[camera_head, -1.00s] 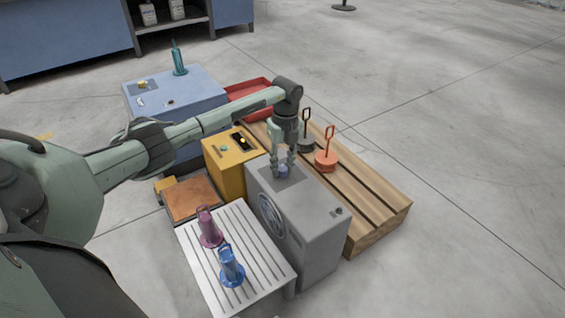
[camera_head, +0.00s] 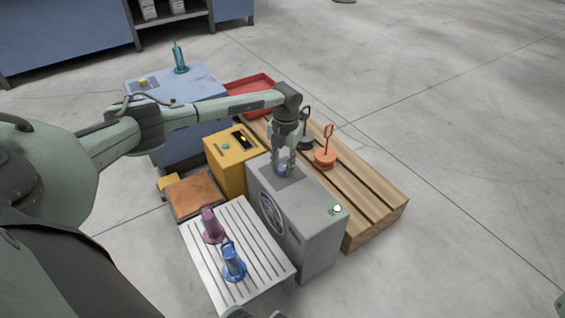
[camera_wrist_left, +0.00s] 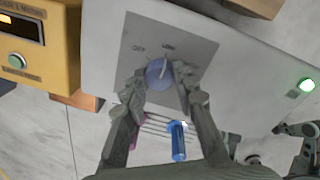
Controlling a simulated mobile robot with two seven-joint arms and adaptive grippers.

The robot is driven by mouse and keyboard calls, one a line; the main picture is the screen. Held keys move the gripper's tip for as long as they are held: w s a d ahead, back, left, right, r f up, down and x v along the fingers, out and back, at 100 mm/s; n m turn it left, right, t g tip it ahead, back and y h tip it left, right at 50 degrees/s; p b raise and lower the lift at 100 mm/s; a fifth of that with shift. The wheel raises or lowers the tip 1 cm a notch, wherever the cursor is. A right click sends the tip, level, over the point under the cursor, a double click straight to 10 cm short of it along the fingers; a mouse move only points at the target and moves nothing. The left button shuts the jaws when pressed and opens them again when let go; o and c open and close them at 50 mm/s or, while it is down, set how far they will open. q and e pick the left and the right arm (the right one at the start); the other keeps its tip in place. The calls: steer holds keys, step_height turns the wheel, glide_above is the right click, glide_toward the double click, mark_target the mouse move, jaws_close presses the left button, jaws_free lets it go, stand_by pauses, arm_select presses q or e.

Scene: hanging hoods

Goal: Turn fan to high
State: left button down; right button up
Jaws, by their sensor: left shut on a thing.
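The fan (camera_head: 305,215) is a grey box with a round grille on its side, standing in the middle of the head view. Its blue knob (camera_wrist_left: 160,73) sits on a darker top panel (camera_wrist_left: 190,48) with OFF and LOW marks; the white pointer line aims near LOW. My left gripper (camera_head: 284,172) comes down from above and is shut on the knob, one finger on each side. A green lamp (camera_head: 337,208) on the fan's top corner is lit; it also shows in the left wrist view (camera_wrist_left: 306,85).
A yellow box (camera_head: 228,168) stands close beside the fan. A slatted white table (camera_head: 262,265) in front bears a purple and a blue hooded item. A wooden pallet (camera_head: 370,200) with a red-orange handled weight lies to the right. Open floor lies farther right.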

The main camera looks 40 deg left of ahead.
mark_target(282, 169)
arm_select(q)
steer(key=m, duration=0.5)
steer(key=shift+m, duration=0.3)
steer(key=m, duration=0.5)
steer(key=shift+m, duration=0.3)
steer(key=shift+s, duration=0.1)
steer(key=c, duration=1.2)
jaws_free()
steer(key=shift+r, duration=0.1)
steer(key=shift+r, duration=0.35)
steer(key=r, duration=1.1)
steer(key=shift+s+d, duration=0.15)
steer(key=shift+s, duration=0.05)
steer(key=shift+s, duration=0.1)
